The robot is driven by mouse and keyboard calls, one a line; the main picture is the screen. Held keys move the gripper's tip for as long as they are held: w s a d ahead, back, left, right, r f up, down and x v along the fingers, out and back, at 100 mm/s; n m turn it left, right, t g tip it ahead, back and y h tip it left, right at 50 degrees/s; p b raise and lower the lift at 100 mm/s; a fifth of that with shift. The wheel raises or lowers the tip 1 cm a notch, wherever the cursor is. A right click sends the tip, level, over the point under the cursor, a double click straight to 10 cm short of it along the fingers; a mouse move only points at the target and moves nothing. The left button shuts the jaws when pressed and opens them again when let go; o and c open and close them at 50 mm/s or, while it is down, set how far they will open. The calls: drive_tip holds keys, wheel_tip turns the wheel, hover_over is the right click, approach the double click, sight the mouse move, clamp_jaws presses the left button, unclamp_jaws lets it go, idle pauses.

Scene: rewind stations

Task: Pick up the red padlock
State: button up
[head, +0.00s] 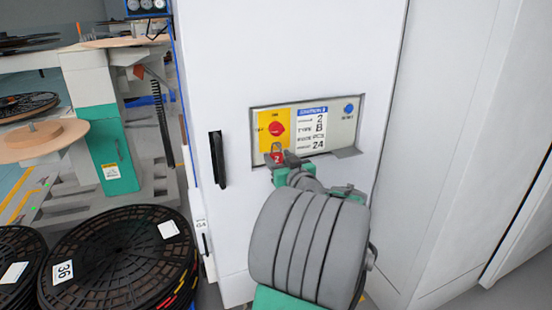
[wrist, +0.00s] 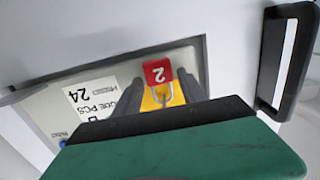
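The red padlock (head: 277,158) with a white "2" hangs by its metal shackle below the red rotary switch (head: 276,129) on the yellow plate of the cabinet's control panel. In the wrist view the padlock (wrist: 157,70) appears upside down, with its shackle on the yellow plate. My gripper (head: 284,164) is at the padlock, at the panel's lower left. In the wrist view its dark fingers (wrist: 161,84) are spread on either side of the padlock, with narrow gaps showing. Contact cannot be seen. My wrist hides part of the panel's lower edge.
The recessed panel (head: 343,125) has a label and a blue button (head: 349,108); its lower lip juts out near my gripper. A black door handle (head: 218,158) sticks out to the left. Black reels (head: 120,262) are stacked on the floor at left, beside a grey-green machine (head: 103,130).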

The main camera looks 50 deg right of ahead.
clamp_jaws()
idle(0.3)
